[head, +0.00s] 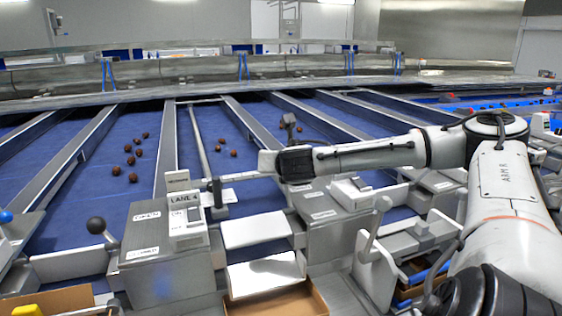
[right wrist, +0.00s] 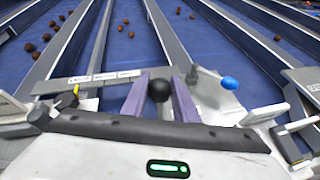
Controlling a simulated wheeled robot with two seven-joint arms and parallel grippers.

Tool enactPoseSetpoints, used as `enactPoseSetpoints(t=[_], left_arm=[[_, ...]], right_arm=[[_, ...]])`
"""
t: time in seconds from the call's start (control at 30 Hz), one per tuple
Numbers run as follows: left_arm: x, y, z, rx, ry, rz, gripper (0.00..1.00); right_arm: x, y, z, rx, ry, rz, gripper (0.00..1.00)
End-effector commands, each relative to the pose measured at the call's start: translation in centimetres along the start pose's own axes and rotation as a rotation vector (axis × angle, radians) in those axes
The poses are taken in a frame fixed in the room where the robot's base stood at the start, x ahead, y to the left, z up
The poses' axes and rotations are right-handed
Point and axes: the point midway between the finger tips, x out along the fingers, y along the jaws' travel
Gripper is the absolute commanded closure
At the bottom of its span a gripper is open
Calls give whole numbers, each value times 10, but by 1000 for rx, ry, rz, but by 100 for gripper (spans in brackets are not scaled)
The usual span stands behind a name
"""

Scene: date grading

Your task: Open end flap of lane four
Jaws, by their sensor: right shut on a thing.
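The lane four sign (head: 182,198) stands on a grey housing (head: 165,262) at the near end of a blue lane, left of centre in the head view. My right gripper (right wrist: 160,78) is shut on a black ball knob (right wrist: 159,90); in the right wrist view its two fingers stand on either side of the knob. In the head view my right arm reaches in from the right to this lane's end, and the knob is hard to make out there. A pale plate (head: 255,230) lies across the lane end, with a tilted one (head: 264,276) below it. My left gripper is out of view.
Another black-knobbed lever (head: 96,225) stands left of the housing. A blue knob (right wrist: 230,82) is right of my gripper in the right wrist view. Metal dividers separate the lanes, and dates (head: 132,160) lie scattered on the belts. A cardboard box (head: 290,302) sits below the tilted plate.

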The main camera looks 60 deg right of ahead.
Motion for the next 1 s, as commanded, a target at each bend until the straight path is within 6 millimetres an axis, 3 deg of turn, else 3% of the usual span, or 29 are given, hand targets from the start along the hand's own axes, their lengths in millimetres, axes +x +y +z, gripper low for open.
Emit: enactPoseSetpoints(t=[0.03,0.13,0.17,0.27,0.67,1.0], left_arm=[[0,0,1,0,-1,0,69],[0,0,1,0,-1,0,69],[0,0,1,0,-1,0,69],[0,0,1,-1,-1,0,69],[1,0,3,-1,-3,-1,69],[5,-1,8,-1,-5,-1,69]], right_arm=[[0,1,-10,-3,20,5,100],[0,1,-10,-3,21,5,100],[0,1,-10,-3,21,5,72],[0,1,-9,-4,19,4,56],[-9,1,-3,-5,5,3,56],[-72,1,-4,-5,8,4,56]])
